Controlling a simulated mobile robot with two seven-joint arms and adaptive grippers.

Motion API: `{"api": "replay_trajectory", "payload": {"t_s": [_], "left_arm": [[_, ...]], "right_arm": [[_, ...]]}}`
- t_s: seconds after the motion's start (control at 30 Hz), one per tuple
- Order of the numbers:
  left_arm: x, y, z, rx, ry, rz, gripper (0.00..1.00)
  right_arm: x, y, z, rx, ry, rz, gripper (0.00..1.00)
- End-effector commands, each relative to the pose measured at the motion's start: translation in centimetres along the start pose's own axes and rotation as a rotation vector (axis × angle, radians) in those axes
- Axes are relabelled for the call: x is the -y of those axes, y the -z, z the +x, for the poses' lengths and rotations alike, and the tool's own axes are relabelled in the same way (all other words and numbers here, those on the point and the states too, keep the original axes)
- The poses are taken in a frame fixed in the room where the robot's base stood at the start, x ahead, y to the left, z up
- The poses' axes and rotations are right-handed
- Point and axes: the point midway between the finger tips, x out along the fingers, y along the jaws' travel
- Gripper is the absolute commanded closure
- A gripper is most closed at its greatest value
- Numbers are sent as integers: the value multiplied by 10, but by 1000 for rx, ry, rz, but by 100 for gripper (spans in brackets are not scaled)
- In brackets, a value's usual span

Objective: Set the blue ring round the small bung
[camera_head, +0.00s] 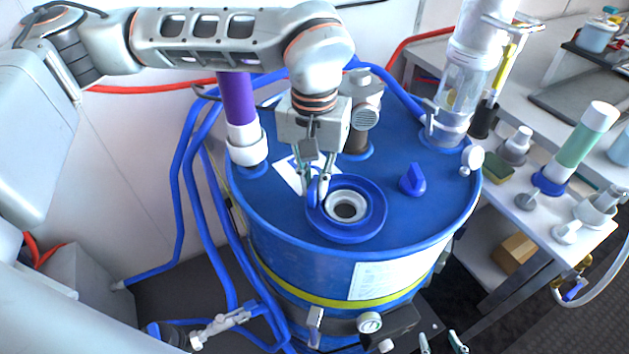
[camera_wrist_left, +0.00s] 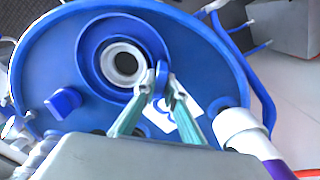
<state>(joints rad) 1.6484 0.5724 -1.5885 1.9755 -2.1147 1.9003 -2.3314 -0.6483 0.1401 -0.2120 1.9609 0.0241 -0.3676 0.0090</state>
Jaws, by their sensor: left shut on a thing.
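The blue drum (camera_head: 285,215) fills the middle of the head view. On its top, the small bung (camera_head: 347,194) shows as a white round fitting with a dark hole, inside a wide raised blue collar (camera_head: 376,215). The bung is also clear in the wrist view (camera_wrist_left: 108,62). My left gripper (camera_head: 323,196) is shut on the blue ring (camera_wrist_left: 161,76), which stands on edge between the fingertips beside the bung, over the collar's edge. Whether it touches the collar I cannot tell. My right gripper (camera_head: 441,343) shows only its fingertips at the bottom edge, apart and empty.
A blue valve knob (camera_head: 412,180) stands right of the collar. A purple pipe with a white fitting (camera_head: 246,147) rises at the left, a clear cylinder (camera_head: 460,95) at the back right. A bench (camera_head: 545,215) with several fittings is at the right.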

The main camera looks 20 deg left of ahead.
Motion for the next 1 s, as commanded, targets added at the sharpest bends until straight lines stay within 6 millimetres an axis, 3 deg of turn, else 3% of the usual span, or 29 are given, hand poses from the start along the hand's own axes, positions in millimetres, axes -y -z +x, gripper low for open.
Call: {"api": "replay_trajectory", "payload": {"t_s": [1.0], "left_arm": [[0,0,8,-1,0,0,100]], "right_arm": [[1,-4,2,2,1,1,60]]}}
